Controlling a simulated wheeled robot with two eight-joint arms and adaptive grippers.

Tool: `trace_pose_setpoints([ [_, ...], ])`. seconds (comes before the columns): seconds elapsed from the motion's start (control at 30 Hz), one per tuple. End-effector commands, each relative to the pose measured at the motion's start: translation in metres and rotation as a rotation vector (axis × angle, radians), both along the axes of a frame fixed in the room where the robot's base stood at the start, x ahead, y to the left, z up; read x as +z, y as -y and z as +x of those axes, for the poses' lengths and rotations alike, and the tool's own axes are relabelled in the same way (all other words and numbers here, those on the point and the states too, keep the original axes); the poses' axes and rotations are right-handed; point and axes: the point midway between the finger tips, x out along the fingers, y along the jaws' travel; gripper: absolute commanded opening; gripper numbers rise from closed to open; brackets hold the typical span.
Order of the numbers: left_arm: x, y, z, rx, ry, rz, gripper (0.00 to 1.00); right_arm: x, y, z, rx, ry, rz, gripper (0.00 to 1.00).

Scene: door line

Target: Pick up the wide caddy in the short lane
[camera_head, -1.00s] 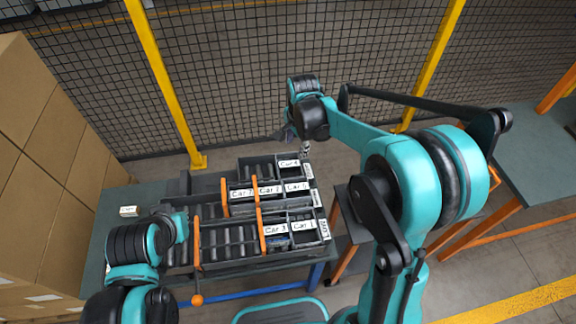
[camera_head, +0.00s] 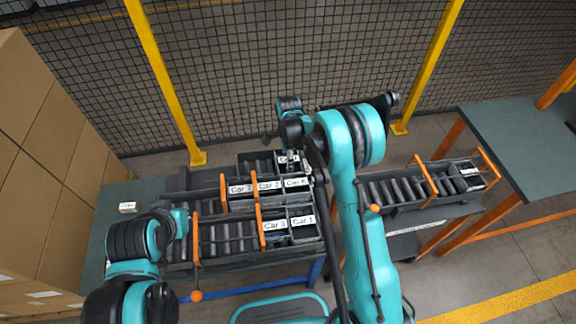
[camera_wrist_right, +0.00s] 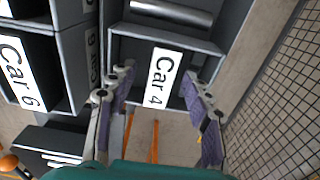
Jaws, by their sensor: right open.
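A dark grey caddy labelled Car 4 (camera_wrist_right: 163,79) sits at the right end of the short back lane (camera_head: 256,166). In the head view its label (camera_head: 287,158) is partly covered by my right arm. In the right wrist view my right gripper (camera_wrist_right: 157,82) is open, its two purple-padded fingers on either side of the label. I cannot tell whether they touch the caddy. Nothing is held. My left arm's end (camera_head: 179,222) is over the left end of the front lane, and its fingers cannot be made out.
The middle lane holds caddies Car 7 (camera_head: 240,189) and Car 6 (camera_head: 297,183), among others. The front lane holds Car 3 (camera_head: 275,226) and Car 1 (camera_head: 303,221). Orange gates (camera_head: 259,222) cross the lanes. A separate roller lane (camera_head: 395,189) stands right. A mesh fence (camera_head: 270,70) runs behind.

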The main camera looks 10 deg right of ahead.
Motion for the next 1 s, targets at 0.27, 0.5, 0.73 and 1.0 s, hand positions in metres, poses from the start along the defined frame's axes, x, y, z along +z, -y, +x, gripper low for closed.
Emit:
trace_pose_setpoints([
  [0.27,-0.003,0.000,0.000,0.000,0.000,0.000,0.00,-0.011,0.000,0.000,0.000,0.000,0.000,0.50],
  [0.5,-0.003,0.000,0.000,0.000,0.000,0.000,0.00,-0.011,0.000,0.000,0.001,0.000,0.000,0.00],
  [0.73,-0.003,0.000,0.000,0.000,0.000,0.000,0.00,-0.011,0.000,0.000,0.001,0.000,0.000,0.00],
  [1.0,0.005,0.000,0.000,0.000,0.000,0.000,0.00,0.016,0.000,0.000,0.001,0.001,0.000,0.00],
])
